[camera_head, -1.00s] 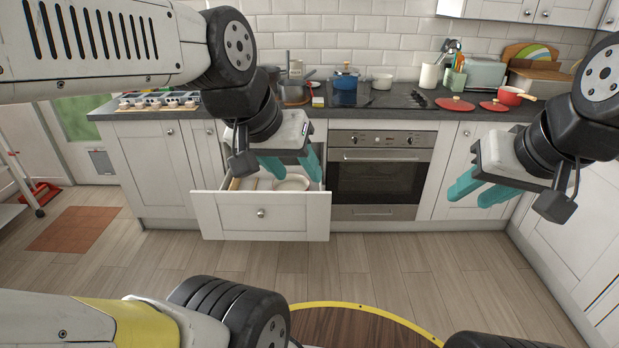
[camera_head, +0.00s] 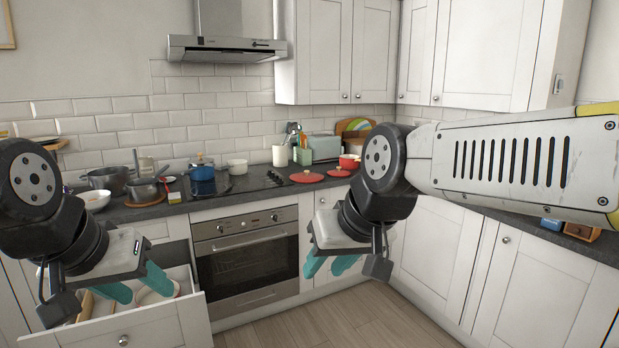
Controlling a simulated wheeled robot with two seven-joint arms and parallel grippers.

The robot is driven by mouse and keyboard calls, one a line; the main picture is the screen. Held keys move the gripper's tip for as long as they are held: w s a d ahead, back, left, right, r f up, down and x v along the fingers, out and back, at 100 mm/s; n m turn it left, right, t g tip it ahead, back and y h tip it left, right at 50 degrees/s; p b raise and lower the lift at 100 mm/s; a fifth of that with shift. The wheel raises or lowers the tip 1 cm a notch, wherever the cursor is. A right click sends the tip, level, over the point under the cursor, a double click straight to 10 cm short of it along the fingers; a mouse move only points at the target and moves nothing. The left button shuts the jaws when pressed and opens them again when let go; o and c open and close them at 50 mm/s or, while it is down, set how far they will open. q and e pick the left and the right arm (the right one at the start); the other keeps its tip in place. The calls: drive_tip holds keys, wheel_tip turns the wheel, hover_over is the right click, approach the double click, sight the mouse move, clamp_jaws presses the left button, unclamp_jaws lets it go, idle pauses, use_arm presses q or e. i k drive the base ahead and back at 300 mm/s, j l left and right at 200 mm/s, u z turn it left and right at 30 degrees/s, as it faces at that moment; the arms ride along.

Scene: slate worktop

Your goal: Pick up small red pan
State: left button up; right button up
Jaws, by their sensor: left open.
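The small red pan (camera_head: 349,161) sits on the slate worktop (camera_head: 232,188) towards the right, near the back corner. My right arm's dark joint stands close in front of it in the picture, and its handle is hidden. My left gripper (camera_head: 141,287) is open and empty at the lower left, in front of the open drawer. My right gripper (camera_head: 328,267) has its teal fingers apart and empty, in front of the cabinet right of the oven. Both grippers are well away from the pan.
Two red lids (camera_head: 307,177) lie left of the pan. A hob, a blue pot (camera_head: 202,172) and grey pans (camera_head: 146,190) are farther left. A toaster (camera_head: 324,148) stands behind. The open drawer (camera_head: 140,325) juts out at the lower left.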

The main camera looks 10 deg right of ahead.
sight(347, 161)
drive_tip(key=i+l, duration=0.35)
drive_tip(key=i, duration=0.15)
drive_tip(key=i+l, duration=0.3)
drive_tip(key=i, duration=0.15)
drive_tip(key=i+l+z, duration=0.1)
drive_tip(key=i+l, duration=0.25)
drive_tip(key=i, duration=0.15)
drive_tip(key=i+l, duration=0.3)
drive_tip(key=i, duration=0.15)
drive_tip(key=i+l+z, duration=0.1)
drive_tip(key=i+l, duration=0.15)
drive_tip(key=i, duration=0.25)
drive_tip(key=i+l, duration=0.55)
drive_tip(key=i, duration=0.15)
